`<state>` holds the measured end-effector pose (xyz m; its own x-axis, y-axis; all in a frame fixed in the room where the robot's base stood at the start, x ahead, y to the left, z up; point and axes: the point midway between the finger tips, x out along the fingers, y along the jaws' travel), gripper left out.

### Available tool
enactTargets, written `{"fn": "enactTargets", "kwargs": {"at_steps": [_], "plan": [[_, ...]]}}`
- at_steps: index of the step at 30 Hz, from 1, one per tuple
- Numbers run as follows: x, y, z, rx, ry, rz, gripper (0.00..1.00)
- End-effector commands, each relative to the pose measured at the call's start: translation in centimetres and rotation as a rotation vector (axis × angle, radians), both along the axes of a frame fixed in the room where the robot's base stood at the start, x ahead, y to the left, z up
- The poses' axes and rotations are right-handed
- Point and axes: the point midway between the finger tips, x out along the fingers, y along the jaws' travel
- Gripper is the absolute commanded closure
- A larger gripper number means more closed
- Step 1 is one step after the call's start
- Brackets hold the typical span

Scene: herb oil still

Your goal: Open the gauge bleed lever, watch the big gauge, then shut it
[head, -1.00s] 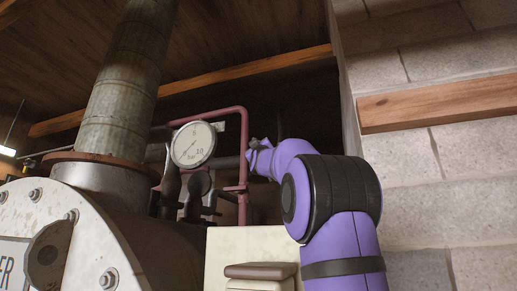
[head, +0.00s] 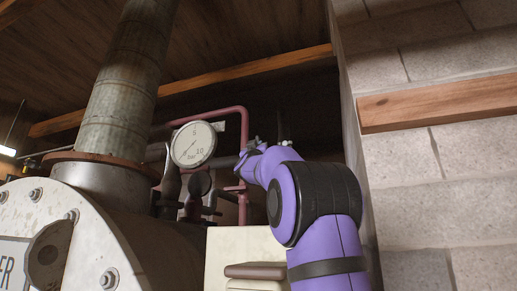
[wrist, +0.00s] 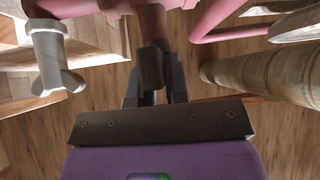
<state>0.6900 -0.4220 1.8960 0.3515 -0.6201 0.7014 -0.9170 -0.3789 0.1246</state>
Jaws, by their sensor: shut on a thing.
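The big gauge (head: 193,144) is a round white dial marked 5 and 10 bar, on the pipework beside the still. Its thin dark needle points to the lower left. My gripper (head: 247,150) is to the right of the gauge, close to the red pipe; its fingertips are small there. In the wrist view my gripper (wrist: 155,98) is shut on a dark lever handle (wrist: 151,66) below a pink pipe. I take this as the gauge bleed lever. Its pivot is partly hidden, and its exact angle is unclear.
The red pipe (head: 242,125) runs over and down beside the gauge. The metal still (head: 110,230) and its chimney (head: 125,80) fill the left. A block wall (head: 440,190) with a wooden beam (head: 440,103) stands at the right, close to my arm.

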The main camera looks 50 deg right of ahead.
Motion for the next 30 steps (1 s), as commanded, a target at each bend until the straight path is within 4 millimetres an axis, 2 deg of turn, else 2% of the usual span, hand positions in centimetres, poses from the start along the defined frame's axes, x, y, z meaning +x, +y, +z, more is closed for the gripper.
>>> {"fn": "enactTargets", "kwargs": {"at_steps": [11, 26, 27, 29, 30], "plan": [[0.16, 0.01, -0.1, 0.059, -0.139, 0.001, 1.0], [0.12, 0.03, -0.06, 0.066, -0.157, 0.002, 1.0], [0.11, 0.04, -0.05, 0.066, -0.157, 0.002, 0.75], [0.11, 0.03, -0.04, 0.066, -0.157, 0.002, 0.61], [0.1, 0.03, -0.03, 0.065, -0.157, 0.002, 0.6]]}}
